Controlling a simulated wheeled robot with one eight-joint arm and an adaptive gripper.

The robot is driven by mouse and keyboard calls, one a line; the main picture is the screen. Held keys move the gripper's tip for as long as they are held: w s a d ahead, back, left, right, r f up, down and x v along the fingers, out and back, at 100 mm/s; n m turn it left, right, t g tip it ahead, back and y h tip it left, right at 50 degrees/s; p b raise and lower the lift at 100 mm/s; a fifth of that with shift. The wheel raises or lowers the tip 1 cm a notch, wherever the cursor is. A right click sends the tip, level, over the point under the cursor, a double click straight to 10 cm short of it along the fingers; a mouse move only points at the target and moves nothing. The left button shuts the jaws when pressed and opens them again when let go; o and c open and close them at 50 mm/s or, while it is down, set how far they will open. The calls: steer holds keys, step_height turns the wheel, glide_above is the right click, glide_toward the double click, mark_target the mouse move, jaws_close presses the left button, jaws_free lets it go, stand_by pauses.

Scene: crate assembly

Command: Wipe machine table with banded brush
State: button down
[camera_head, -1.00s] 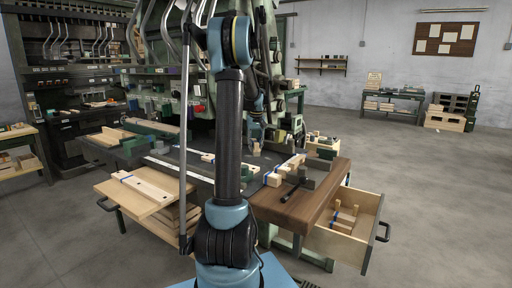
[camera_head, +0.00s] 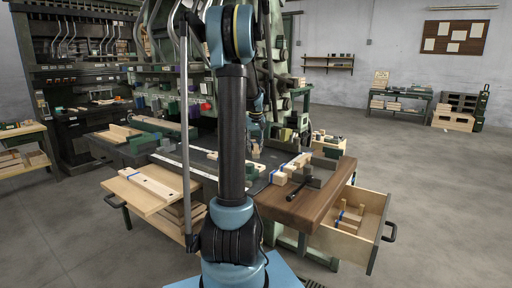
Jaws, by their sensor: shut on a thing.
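The machine table (camera_head: 205,172) is a long dark top in front of the green machine, with a pale strip, wooden pieces and blocks on it. My arm stands in front of its middle and hides part of it.
A brown wooden worktop (camera_head: 312,204) at right holds pale blocks with blue marks (camera_head: 280,177) and a black tool (camera_head: 303,185). Below it an open drawer (camera_head: 362,247) juts out. A pale board (camera_head: 150,188) juts out at left. Open floor lies at far right.

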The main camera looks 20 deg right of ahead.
steer(key=shift+s+a, duration=0.35)
steer(key=shift+a, duration=0.2)
steer(key=shift+r, duration=2.95)
steer(key=shift+r, duration=0.15)
steer(key=shift+r, duration=1.35)
